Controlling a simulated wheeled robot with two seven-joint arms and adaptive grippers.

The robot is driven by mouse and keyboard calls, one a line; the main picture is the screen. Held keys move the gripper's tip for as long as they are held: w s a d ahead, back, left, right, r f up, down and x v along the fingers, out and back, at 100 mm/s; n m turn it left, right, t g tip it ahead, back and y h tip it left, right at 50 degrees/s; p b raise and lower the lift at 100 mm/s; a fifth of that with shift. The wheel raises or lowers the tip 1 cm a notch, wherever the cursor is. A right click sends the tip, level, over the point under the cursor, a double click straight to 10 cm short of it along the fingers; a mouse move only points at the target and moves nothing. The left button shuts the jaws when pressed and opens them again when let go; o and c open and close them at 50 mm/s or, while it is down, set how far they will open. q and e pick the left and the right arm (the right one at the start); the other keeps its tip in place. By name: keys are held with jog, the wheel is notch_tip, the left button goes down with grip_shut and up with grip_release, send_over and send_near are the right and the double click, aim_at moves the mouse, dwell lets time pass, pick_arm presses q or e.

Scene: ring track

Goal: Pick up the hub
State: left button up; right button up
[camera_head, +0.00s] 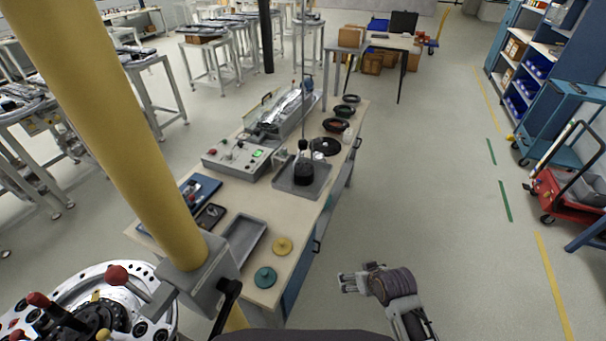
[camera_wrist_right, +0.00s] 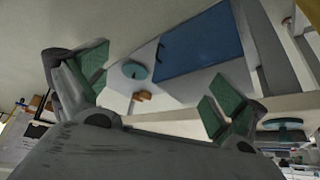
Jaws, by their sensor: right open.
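The frames do not make clear which thing is the hub. On the workbench (camera_head: 252,213), a dark cylindrical part (camera_head: 303,172) with an upright stem stands on a grey plate (camera_head: 318,187). A yellow disc (camera_head: 282,245) and a green disc (camera_head: 265,277), each with a small knob, lie at the bench's near end. My right gripper (camera_head: 347,283) is beside the bench, to the right of the discs, over the floor. In the right wrist view, my right gripper (camera_wrist_right: 155,95) is open with nothing between its green pads. My left gripper is not in view.
A grey tray (camera_head: 243,240) and a control box with a green display (camera_head: 238,157) are on the bench. Several dark rings lie along its far right side. A yellow column (camera_head: 110,130) blocks part of the left. The floor right of the bench is clear; a red cart (camera_head: 567,193) stands beyond.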

aim_at(304, 170)
jog(key=w+a+r+t+y, duration=0.1)
jog(key=w+a+r+t, duration=0.1)
jog(key=w+a+r, duration=0.2)
jog(key=w+a+r+n+t+y, duration=0.1)
jog(key=w+a+r+t+y, duration=0.1)
jog(key=w+r, duration=0.5)
jog(key=w+a+r+n+t+y, duration=0.1)
jog(key=w+a+r+t, duration=0.2)
jog(key=r, duration=0.8)
jog(key=w+a, duration=0.2)
jog(key=a, duration=0.1)
jog(key=shift+w+a+r+t, duration=0.15)
jog(key=shift+w+a+t, duration=0.15)
jog(key=shift+w+a, duration=0.1)
jog(key=shift+w, duration=0.1)
jog(key=shift+p+x, duration=0.5)
jog(key=shift+x, duration=3.7)
jog(key=shift+p+x, duration=0.5)
jog(key=shift+x, duration=2.05)
jog(key=shift+r, duration=0.1)
jog(key=shift+c, duration=0.4)
